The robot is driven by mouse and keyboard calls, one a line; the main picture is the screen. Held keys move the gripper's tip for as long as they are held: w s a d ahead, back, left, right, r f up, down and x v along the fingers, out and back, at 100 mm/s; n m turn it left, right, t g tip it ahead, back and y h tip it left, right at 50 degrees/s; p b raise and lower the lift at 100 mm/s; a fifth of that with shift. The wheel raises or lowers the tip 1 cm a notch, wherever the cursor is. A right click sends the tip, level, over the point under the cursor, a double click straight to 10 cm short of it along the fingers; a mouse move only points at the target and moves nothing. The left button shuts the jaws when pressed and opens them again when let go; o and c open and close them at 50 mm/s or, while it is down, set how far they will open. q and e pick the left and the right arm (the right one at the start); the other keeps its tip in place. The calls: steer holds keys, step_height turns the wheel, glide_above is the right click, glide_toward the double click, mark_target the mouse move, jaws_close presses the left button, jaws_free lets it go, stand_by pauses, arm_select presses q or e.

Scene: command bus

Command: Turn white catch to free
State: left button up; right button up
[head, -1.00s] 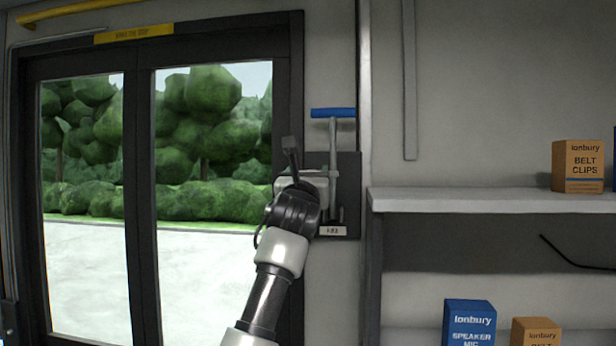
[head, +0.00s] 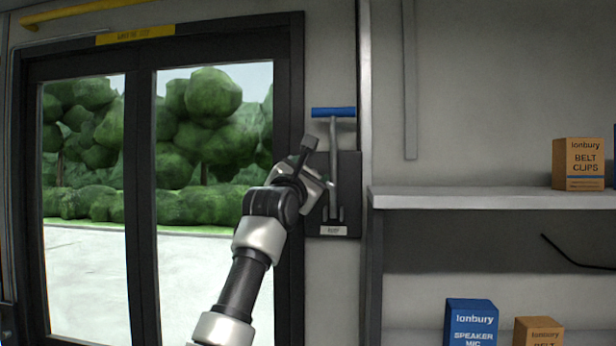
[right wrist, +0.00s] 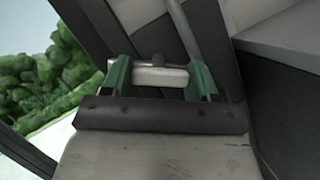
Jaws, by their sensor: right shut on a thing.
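The white catch (right wrist: 160,76) shows in the right wrist view as a short white bar between the two green fingers of my right gripper (right wrist: 158,80). The gripper is shut on it, with a finger at each end. In the head view my right gripper (head: 327,187) is tilted in front of the dark wall plate (head: 349,182), and the catch is hidden there. A grey lever with a blue cross handle (head: 333,112) stands upright on the plate. My left gripper is not in view.
A dark-framed glass door (head: 139,190) is close on the left of the plate. A grey shelf (head: 470,200) juts out on the right, with a belt clips box (head: 578,165) on it. A blue speaker mic box (head: 470,322) is lower down.

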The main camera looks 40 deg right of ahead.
steer(key=m+g, duration=0.1)
steer(key=m, duration=0.2)
steer(key=m+g, duration=0.2)
steer(key=m, duration=0.2)
steer(key=m+y, duration=0.1)
steer(key=m, duration=0.1)
steer(key=m+g+y+p, duration=0.1)
steer(key=m, duration=0.2)
steer(key=shift+m, duration=0.3)
steer(key=o, duration=0.9)
steer(key=b+v, duration=0.2)
steer(key=v, duration=0.3)
steer(key=b+v, duration=0.2)
steer(key=v, duration=0.4)
steer(key=shift+w+r, duration=0.15)
steer(key=shift+r, duration=0.05)
